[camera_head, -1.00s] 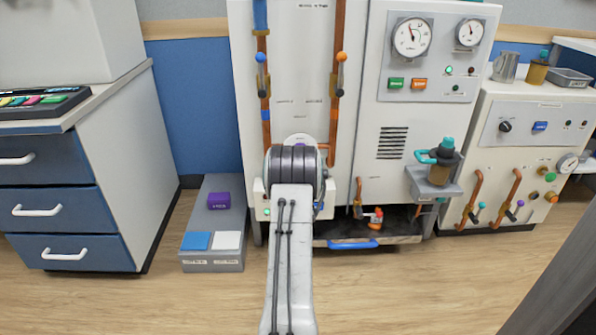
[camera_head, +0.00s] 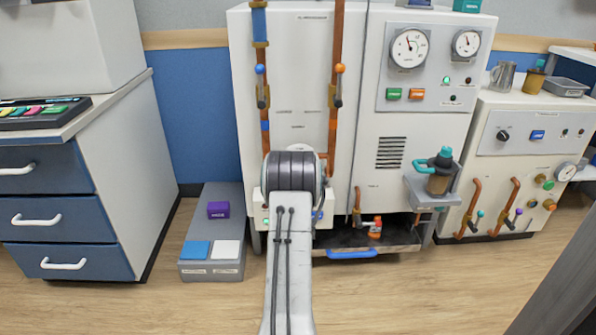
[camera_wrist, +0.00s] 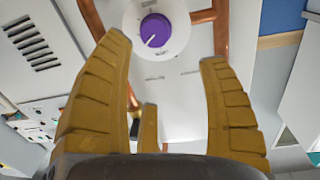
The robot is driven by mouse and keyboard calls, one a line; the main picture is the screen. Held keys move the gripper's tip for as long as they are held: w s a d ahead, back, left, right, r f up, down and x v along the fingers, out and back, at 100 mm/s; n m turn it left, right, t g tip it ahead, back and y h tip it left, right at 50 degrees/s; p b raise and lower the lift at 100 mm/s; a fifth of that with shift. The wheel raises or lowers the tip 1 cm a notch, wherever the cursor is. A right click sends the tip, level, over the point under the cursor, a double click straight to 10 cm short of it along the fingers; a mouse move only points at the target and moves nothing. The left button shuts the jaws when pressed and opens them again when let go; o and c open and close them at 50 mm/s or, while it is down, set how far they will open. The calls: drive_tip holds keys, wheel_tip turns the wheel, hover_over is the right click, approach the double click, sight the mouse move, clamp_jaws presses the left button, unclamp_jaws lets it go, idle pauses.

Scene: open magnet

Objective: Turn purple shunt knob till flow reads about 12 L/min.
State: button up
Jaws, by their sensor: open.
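The purple shunt knob (camera_wrist: 156,30) sits on a round white dial plate with a pale pointer line, at the top of the wrist view. My gripper (camera_wrist: 165,50) is open, with its ochre fingers spread to either side of and below the knob in the picture. I see no finger touching the knob. In the head view my arm hides the knob. Two round gauges, a larger one (camera_head: 409,49) and a smaller one (camera_head: 466,44), are on the tall white cabinet (camera_head: 380,180). Their readings are too small to tell, and I cannot tell which shows flow.
Copper pipes (camera_head: 334,100) run down the cabinet front near my arm. A bracket (camera_head: 422,194) with a teal-capped bottle juts out at right. A grey step (camera_head: 211,268) with coloured blocks lies at left. A white side unit (camera_head: 500,150) stands at right. Floor in front is clear.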

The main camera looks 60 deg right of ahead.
drive_tip(key=x, duration=0.4)
drive_tip(key=b+x, duration=0.1)
drive_tip(key=x, duration=0.3)
drive_tip(key=b+x, duration=0.1)
drive_tip(key=x, duration=0.3)
drive_tip(key=shift+s+f, duration=0.15)
drive_tip(key=shift+f, duration=0.2)
drive_tip(key=shift+o, duration=0.2)
idle(0.4)
